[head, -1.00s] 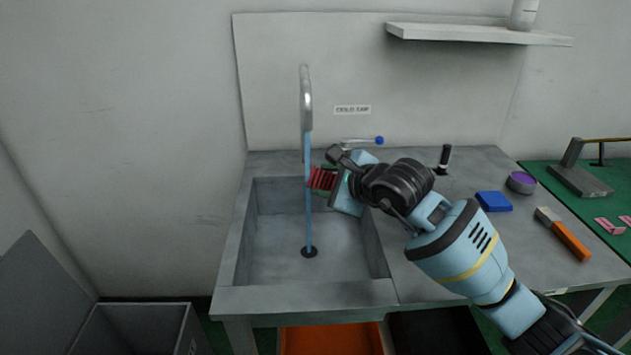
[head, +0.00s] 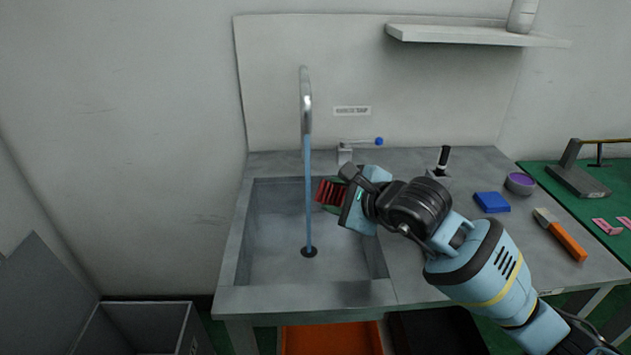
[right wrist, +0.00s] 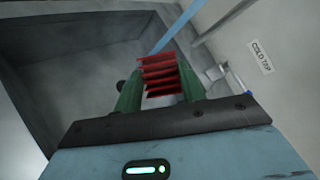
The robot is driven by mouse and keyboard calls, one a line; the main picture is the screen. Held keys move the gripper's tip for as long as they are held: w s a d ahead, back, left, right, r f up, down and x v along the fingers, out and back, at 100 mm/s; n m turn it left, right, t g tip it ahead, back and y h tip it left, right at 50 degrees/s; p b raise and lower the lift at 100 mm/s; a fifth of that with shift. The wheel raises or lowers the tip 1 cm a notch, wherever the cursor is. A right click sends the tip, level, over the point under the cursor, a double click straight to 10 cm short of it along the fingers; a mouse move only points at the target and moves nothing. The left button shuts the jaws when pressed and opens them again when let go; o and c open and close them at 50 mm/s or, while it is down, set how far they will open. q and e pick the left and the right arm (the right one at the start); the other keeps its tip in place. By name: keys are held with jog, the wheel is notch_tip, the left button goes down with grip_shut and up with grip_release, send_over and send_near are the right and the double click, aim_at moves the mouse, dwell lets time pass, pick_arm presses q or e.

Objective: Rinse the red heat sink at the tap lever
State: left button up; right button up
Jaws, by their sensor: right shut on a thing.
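The red heat sink (head: 329,191) is over the sink basin (head: 274,262), just right of the water stream. My right gripper (head: 338,197) is shut on it; the right wrist view shows the finned heat sink (right wrist: 160,73) between the two green fingers. The tap (head: 306,105) pours a thin blue stream (head: 309,205) down to the drain. In the head view, the heat sink is apart from the stream. The tap lever (head: 362,141) with its blue knob is behind my gripper, below the "COLD TAP" label (head: 352,111). My left gripper is not in view.
On the counter to the right are a black-handled lever (head: 443,160), a blue block (head: 491,202), a purple-topped round thing (head: 520,183) and an orange-handled scraper (head: 567,240). A grey bin (head: 140,325) stands at the lower left. A shelf (head: 470,35) hangs above.

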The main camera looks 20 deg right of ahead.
aim_at(331, 201)
jog(key=shift+s, duration=1.55)
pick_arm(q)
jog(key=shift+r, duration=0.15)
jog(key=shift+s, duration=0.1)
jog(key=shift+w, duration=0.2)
